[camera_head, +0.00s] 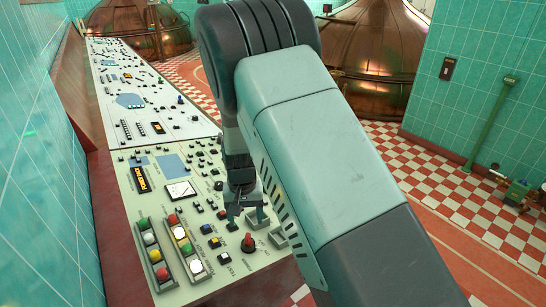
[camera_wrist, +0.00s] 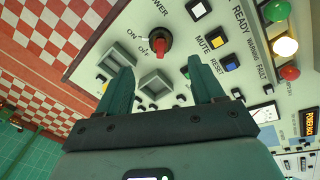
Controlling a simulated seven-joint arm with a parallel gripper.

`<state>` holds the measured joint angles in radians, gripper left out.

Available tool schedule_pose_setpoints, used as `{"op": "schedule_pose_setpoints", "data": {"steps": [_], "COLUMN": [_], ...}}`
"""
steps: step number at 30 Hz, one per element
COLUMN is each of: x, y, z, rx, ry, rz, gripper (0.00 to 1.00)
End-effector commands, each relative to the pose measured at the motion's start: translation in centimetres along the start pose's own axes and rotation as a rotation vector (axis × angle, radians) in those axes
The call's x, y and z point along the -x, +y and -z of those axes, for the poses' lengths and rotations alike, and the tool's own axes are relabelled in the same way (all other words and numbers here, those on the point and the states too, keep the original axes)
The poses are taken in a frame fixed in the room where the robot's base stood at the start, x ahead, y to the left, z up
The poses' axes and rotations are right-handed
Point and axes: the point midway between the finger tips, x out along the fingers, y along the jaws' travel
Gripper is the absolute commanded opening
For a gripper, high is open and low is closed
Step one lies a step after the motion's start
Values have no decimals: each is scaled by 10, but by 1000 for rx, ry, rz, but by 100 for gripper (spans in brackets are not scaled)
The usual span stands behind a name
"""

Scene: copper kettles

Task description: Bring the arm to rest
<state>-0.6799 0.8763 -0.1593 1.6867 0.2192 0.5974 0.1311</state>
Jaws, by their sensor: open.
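My gripper (camera_head: 247,212) hangs over the near part of the beige control panel (camera_head: 135,205), pointing down. In the wrist view, its two green fingers (camera_wrist: 163,82) are spread apart with nothing held between them. The panel's red rotary knob (camera_wrist: 160,43), with ON and OFF labels beside it, shows beyond the fingertips. The knob (camera_head: 248,242) is just in front of the gripper in the head view. The fingers look apart from the knob; I cannot tell their exact height over the panel.
Lamp columns (camera_head: 149,252) stand left of the gripper. Blue (camera_wrist: 232,62) and yellow (camera_wrist: 216,40) buttons and grey raised square frames (camera_wrist: 156,86) surround it. A tiled wall (camera_head: 30,150) borders the panel's left; open checkered floor (camera_head: 430,180) lies right. Copper kettles (camera_head: 380,45) stand behind.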

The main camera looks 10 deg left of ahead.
Motion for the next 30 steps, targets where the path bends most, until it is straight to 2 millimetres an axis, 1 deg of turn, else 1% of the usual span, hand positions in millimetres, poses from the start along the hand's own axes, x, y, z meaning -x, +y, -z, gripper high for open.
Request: {"op": "schedule_pose_setpoints", "data": {"steps": [2,5,8,9,11,12,14,15,17,18,20,21,23,25,27,29,30], "x": [6,31,77,99,132,152,182,200,225,241,262,275,293,310,323,331,335], "y": [2,12,32,42,58,69,85,95,110,120,134,142,154,166,177,184,188], "z": [1,2,0,-3,-11,-18,-30,-40,-56,-68,-88,-102,-124,-150,-178,-202,-217], "rx": [-3,-17,-39,-49,-64,-73,-85,-93,-103,-111,-123,-129,-138,-150,-163,-173,-179], "ry": [5,23,57,73,99,116,143,161,190,209,238,258,287,322,357,385,404], "rz": [3,17,39,49,63,70,77,82,85,86,85,82,76,64,48,32,19], "gripper": [67,67,67,67,67,67,67,67,67,67,67,67,67,67,67,67,67]}}
